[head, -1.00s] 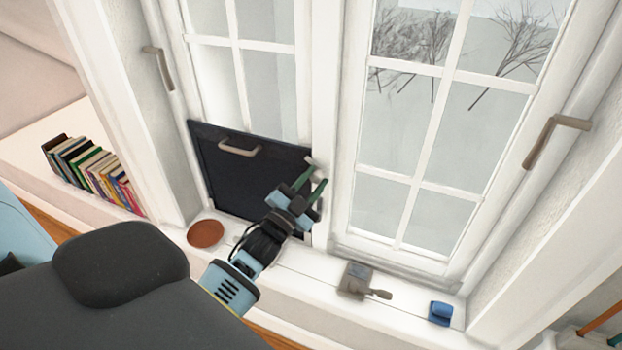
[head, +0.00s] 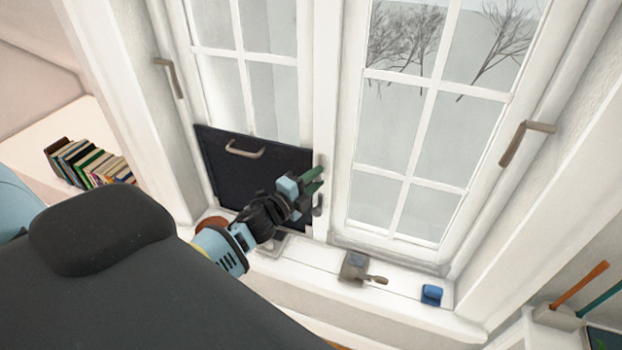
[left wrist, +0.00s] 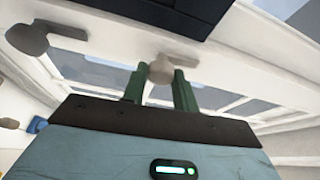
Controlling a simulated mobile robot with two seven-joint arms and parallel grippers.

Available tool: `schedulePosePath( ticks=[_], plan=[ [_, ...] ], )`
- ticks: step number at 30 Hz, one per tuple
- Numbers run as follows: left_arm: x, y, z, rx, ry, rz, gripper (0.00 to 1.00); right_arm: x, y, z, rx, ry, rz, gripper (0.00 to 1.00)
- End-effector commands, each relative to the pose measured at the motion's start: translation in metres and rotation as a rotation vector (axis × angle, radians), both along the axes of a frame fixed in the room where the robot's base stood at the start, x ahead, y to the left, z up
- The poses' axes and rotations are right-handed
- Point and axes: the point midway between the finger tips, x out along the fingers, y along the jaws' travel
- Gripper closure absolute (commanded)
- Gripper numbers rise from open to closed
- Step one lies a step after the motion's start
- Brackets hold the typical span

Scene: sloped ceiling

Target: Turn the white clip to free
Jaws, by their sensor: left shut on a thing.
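The white clip (left wrist: 160,72) is a pale rounded knob with a short flat lever (left wrist: 182,58) on the white window post. In the left wrist view the knob sits between the green fingers of my left gripper (left wrist: 158,90), which is shut on it. The lever points right, roughly along the post and apart from the dark panel's edge. In the head view my left gripper (head: 316,180) reaches the post beside the dark panel (head: 262,178); the white clip (head: 320,162) shows partly above the fingers. A greyer clip (head: 318,206) is below; it also shows in the left wrist view (left wrist: 28,38).
The panel has a pale handle (head: 245,150) and stands against the left window. On the sill are a brown round dish (head: 212,222), a grey block with a handle (head: 354,266) and a blue object (head: 431,294). Window handles (head: 518,142) stick out at the sides.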

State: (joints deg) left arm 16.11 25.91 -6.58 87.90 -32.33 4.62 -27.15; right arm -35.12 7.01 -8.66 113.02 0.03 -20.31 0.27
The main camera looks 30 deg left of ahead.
Motion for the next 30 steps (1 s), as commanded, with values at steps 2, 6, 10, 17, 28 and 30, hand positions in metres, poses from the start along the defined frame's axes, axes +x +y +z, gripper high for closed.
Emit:
schedulePosePath(
  ticks=[2, 6, 10, 17, 28, 30],
  plan=[
    [0.0004, 0.0006, 0.0031, 0.03, 0.003, 0.0, 0.94, 0.0035, -0.0008, 0.0043, -0.002, -0.011, 0.0, 0.64],
    [0.0001, 0.0006, 0.0015, 0.062, 0.015, 0.001, 0.94, 0.005, -0.0013, 0.0061, -0.004, -0.015, 0.0, 0.64],
    [0.0001, 0.0006, 0.0005, 0.077, 0.019, 0.001, 0.94, 0.0049, -0.0016, 0.0059, -0.004, -0.015, 0.001, 0.64],
    [0.0, 0.0005, -0.0004, 0.081, 0.021, 0.001, 0.94, 0.0039, -0.0019, 0.0047, -0.006, -0.012, 0.0, 0.64],
    [0.0001, 0.0003, -0.0002, 0.08, 0.02, 0.001, 0.51, 0.0041, -0.0019, 0.005, -0.005, -0.013, 0.0, 0.64],
    [0.0, 0.0002, -0.0002, 0.079, 0.02, 0.001, 0.51, 0.0043, -0.0019, 0.0054, -0.005, -0.014, 0.0, 0.64]
  ],
)
